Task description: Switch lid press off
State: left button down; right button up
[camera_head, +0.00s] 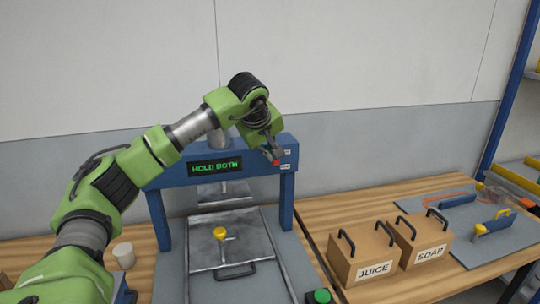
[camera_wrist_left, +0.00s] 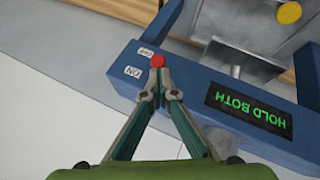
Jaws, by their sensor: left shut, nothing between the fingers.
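The lid press is a blue frame (camera_head: 233,163) with a green "HOLD BOTH" display (camera_head: 216,166), also readable upside down in the left wrist view (camera_wrist_left: 249,108). At the right end of its crossbar is a switch with a red tip (camera_head: 276,162); the red tip also shows in the left wrist view (camera_wrist_left: 157,60), beside an "OFF" label (camera_wrist_left: 146,52) and an "ON" label (camera_wrist_left: 132,72). My left gripper (camera_wrist_left: 161,82) is shut and empty, its fingertips right at the red tip. I cannot tell whether they touch. My right gripper is not in view.
Under the press lie a grey plate with a yellow knob (camera_head: 220,233) and a black handle (camera_head: 236,270). A green button (camera_head: 321,297) is at the front. Juice (camera_head: 362,254) and soap (camera_head: 424,242) boxes stand right. A pale cup (camera_head: 123,255) stands left.

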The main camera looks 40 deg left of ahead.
pick_arm(q)
jog(key=f+b, duration=0.1)
jog(key=b, duration=0.1)
jog(key=s+d+f+t+y+b, duration=0.1)
jog(key=b, duration=0.1)
jog(key=f+b, duration=0.1)
jog(key=shift+s+d+f+m+t+y+b, duration=0.1)
jog(key=shift+s+d+m+t+y+b, duration=0.05)
jog(key=shift+d+m+t+y+b, duration=0.2)
dwell(0.6)
jog(key=shift+r+p, duration=0.65)
jog(key=shift+r, duration=0.15)
jog(key=shift+a, duration=0.1)
